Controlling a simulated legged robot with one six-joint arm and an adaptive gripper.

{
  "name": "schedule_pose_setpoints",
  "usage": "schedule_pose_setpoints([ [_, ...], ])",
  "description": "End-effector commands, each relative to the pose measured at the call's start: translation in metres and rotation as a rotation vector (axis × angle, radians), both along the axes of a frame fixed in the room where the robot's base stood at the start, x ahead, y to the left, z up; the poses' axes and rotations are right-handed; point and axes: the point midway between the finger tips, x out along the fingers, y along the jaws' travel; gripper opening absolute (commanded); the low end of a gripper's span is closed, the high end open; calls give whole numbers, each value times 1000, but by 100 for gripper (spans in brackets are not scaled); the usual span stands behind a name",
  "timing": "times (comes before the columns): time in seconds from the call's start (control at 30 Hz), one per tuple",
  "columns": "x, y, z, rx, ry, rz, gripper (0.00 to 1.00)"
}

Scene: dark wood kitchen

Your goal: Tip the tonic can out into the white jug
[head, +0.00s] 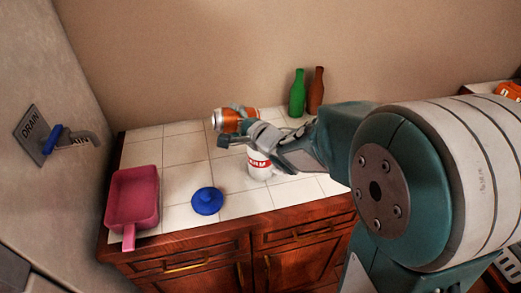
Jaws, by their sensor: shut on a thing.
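An orange can with a silver end (225,121) is held by my gripper (241,124), which is shut on it above the counter. The can lies about on its side, its silver end facing left. A white jug with a red label (258,168) stands upright on the tiles below my gripper. My gripper and wrist cover its top, so its opening is hidden. The can's silver end is up and to the left of the jug in the picture. I cannot see any liquid coming out.
A blue lid-like thing with a knob (207,201) lies at the counter's front. A pink pan (133,198) is at the left edge. Green (297,95) and brown (316,92) bottles stand at the back. A tap (75,138) juts from the left wall. Tiles behind the pan are clear.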

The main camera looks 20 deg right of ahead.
Motion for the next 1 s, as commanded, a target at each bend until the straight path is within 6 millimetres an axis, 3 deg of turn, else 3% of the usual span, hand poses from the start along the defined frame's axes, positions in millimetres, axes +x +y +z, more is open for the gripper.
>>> schedule_pose_setpoints([
  [0.37,0,5,3,-225,-11,-1,32],
  [1.0,0,15,-24,-599,-21,-2,32],
])
